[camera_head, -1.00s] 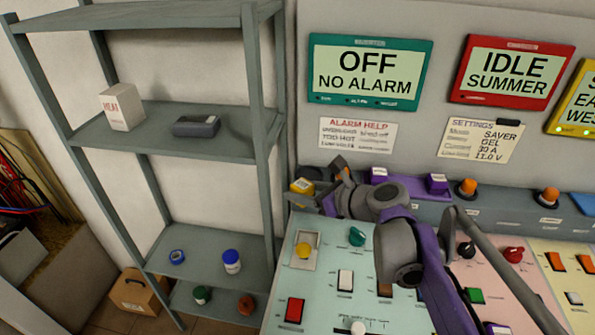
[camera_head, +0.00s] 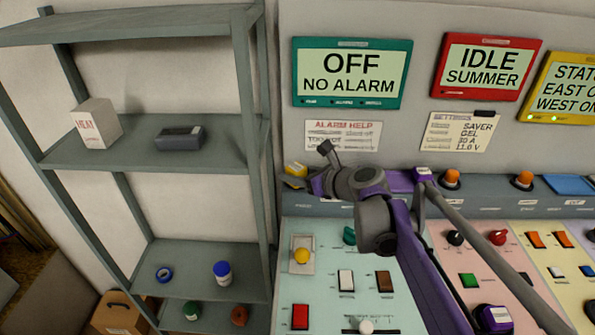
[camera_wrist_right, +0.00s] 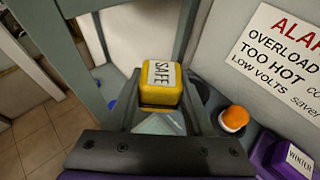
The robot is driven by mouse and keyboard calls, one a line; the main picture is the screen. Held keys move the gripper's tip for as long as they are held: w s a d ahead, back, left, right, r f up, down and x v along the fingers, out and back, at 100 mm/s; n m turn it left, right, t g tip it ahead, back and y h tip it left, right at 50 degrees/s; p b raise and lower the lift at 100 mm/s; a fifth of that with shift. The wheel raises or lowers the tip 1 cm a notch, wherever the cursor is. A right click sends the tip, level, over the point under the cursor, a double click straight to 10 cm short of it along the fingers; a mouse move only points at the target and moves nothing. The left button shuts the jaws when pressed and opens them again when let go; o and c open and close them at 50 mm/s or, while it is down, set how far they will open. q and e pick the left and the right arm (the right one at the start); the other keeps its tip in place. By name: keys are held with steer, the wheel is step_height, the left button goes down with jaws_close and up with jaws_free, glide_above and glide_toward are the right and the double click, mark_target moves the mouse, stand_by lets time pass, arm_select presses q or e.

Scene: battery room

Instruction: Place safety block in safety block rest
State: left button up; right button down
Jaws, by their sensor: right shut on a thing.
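The safety block is yellow with a white "SAFE" label and shows between the fingers in the right wrist view (camera_wrist_right: 158,92). In the head view it is a small yellow shape (camera_head: 294,171) at the left end of the grey ledge. My right gripper (camera_wrist_right: 160,112) is shut on the block; in the head view the gripper (camera_head: 308,178) is partly hidden by its own wrist. I cannot pick out the safety block rest for certain. My left gripper is in neither view.
A grey ledge (camera_head: 470,196) with orange domes runs behind the sloped control panel (camera_head: 320,285). An orange dome (camera_wrist_right: 234,118) is close to the right of the block. A metal shelf rack (camera_head: 215,155) stands at the left.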

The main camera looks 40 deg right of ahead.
steer(key=w+d+f, duration=0.1)
steer(key=w+d, duration=0.3)
steer(key=w, duration=0.1)
steer(key=w+d+f, duration=0.1)
steer(key=w+d, duration=0.1)
steer(key=shift+w+d+f, duration=0.1)
steer(key=shift+w+f, duration=0.15)
steer(key=shift+f, duration=0.1)
step_height(320, 180, down, 4)
steer(key=shift+s+r, duration=0.1)
steer(key=shift+r, duration=0.1)
steer(key=shift+w+d+f, duration=0.15)
steer(key=shift+w+f, duration=0.05)
steer(key=shift+f, duration=0.2)
steer(key=shift+f, duration=0.2)
steer(key=c, duration=0.6)
jaws_free()
